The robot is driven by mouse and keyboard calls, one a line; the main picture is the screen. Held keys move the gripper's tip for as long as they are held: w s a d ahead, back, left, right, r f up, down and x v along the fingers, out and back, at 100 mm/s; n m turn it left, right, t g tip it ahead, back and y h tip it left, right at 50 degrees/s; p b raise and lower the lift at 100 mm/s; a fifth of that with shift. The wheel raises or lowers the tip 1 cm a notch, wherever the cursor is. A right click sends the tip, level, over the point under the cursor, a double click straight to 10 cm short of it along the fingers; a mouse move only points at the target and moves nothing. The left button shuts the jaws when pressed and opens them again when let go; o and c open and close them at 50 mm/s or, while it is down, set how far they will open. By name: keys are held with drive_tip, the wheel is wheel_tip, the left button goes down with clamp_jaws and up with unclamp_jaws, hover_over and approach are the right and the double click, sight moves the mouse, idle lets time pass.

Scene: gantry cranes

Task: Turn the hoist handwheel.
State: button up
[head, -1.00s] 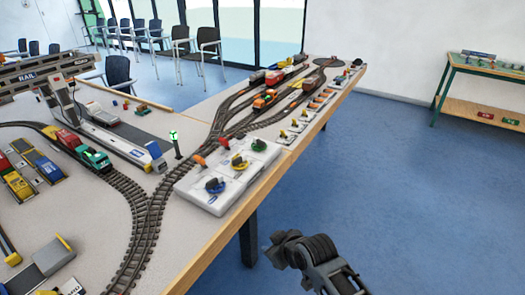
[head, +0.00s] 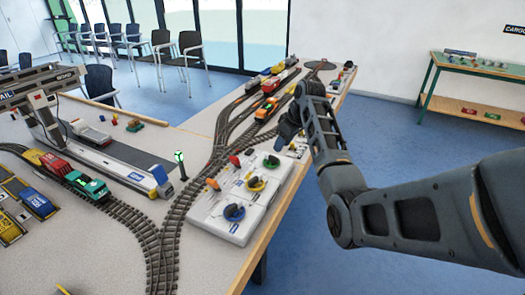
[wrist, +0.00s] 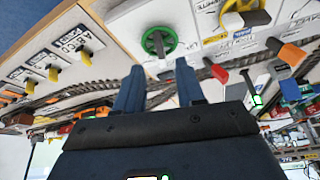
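A white control panel (head: 262,203) lies along the table's right edge. It carries a green handwheel (head: 271,161) at its far end, a yellow handwheel (head: 256,183) in the middle and a blue handwheel (head: 234,211) at the near end. I cannot read which one is labelled hoist. My gripper (head: 288,127) is above the table edge, by the panel's far end. In the wrist view, its two fingers (wrist: 160,66) are apart and empty, pointing toward the green handwheel (wrist: 159,41), which sits just beyond the fingertips. The yellow handwheel (wrist: 246,16) is to its right.
A red lever (head: 234,160) and an orange lever (head: 212,184) stand on the panel's left side. A signal post (head: 180,164) with a green light stands left of the panel. Tracks and an orange locomotive (head: 265,113) lie beyond. Open blue floor is right of the table.

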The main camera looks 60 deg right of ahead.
sight(274, 157)
drive_tip(key=x, duration=0.7)
drive_tip(key=shift+w+f, duration=0.3)
clamp_jaws()
